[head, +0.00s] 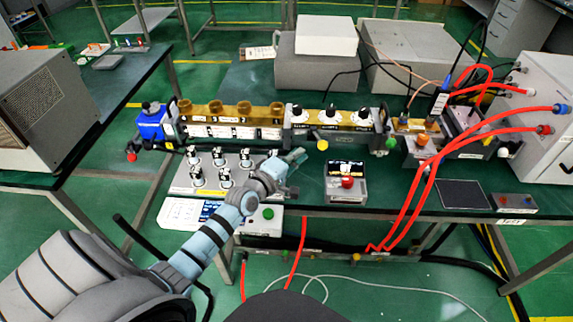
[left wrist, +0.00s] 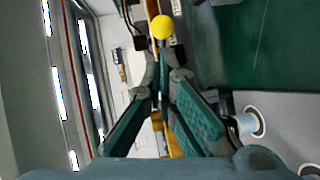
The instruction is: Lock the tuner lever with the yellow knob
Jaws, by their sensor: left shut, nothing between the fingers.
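The yellow knob (head: 323,145) sits on the front lower side of the tuner unit (head: 300,138), which has white dials along its top. My left gripper (head: 297,157) is in front of the tuner, to the left of the yellow knob. In the left wrist view the yellow knob (left wrist: 162,27) shows just beyond the fingertips (left wrist: 163,62), which are closed together and empty. I cannot tell whether the fingertips touch the knob or its lever. My right gripper is not in view.
A box with a red button (head: 347,182) stands to the right. A green knob (head: 391,143) is at the tuner's right end. Red hoses (head: 432,165) cross the bench on the right.

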